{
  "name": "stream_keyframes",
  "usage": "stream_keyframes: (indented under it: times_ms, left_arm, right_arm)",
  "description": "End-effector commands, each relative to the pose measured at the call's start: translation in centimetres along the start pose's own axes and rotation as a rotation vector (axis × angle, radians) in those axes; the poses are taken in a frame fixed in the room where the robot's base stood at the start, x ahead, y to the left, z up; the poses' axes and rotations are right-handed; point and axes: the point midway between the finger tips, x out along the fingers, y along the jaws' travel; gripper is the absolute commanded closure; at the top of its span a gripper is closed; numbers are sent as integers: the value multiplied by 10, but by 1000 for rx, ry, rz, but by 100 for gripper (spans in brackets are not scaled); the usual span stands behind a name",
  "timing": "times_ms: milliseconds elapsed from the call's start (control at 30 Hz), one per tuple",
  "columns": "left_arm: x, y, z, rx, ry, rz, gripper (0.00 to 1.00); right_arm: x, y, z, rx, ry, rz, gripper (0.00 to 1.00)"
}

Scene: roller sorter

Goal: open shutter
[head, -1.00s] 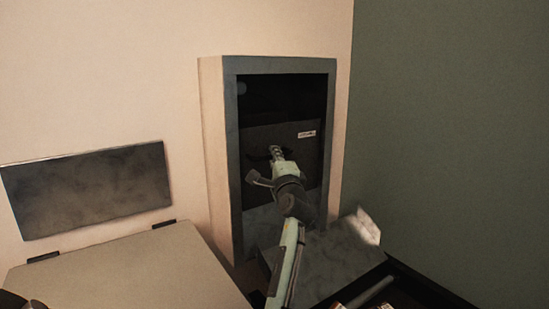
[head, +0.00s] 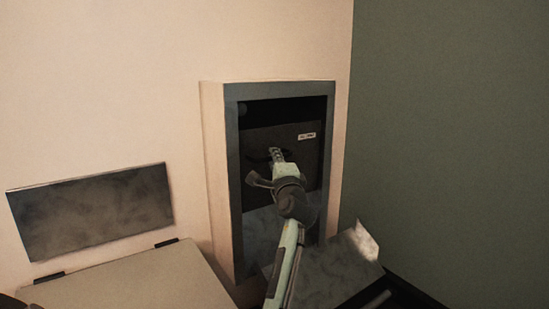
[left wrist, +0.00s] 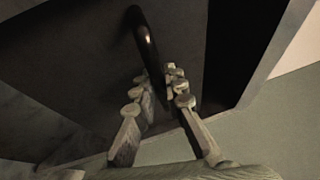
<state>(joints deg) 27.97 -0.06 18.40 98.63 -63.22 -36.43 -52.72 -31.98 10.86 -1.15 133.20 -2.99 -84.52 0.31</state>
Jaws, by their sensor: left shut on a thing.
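The shutter (head: 257,138) is a dark panel with a small white label (head: 306,136), set in a tall grey-framed cabinet (head: 231,180) on the wall. A dark gap shows above the panel, and a lighter grey area shows below it. My left gripper (head: 276,153) is at the middle of the panel, shut on its dark bar handle. In the left wrist view the curved black handle (left wrist: 146,40) runs down between the fingers of my left gripper (left wrist: 155,88). My left arm hides part of the panel and cabinet below. My right gripper is not in view.
A grey metal plate (head: 92,210) is on the wall at left, above a pale hinged surface (head: 130,283). A tilted grey slab (head: 325,270) juts out below the cabinet at right. A green wall (head: 450,150) stands close on the right.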

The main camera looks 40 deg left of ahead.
Motion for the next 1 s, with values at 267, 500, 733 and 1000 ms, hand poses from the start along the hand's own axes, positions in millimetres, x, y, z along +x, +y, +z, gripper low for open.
stream_keyframes:
  times_ms: [267, 500, 733, 1000]
  left_arm:
    - [1, -7, 1, 0, 0, -11, 100]
    - [1, -9, 1, -1, 0, -14, 84]
    - [1, -6, 1, 0, 0, -10, 68]
    - [-5, -4, 0, 0, 1, -6, 68]
  right_arm:
    - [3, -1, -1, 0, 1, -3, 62]
    - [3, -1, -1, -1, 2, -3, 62]
    - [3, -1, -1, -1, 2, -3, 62]
    - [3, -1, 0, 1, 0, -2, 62]
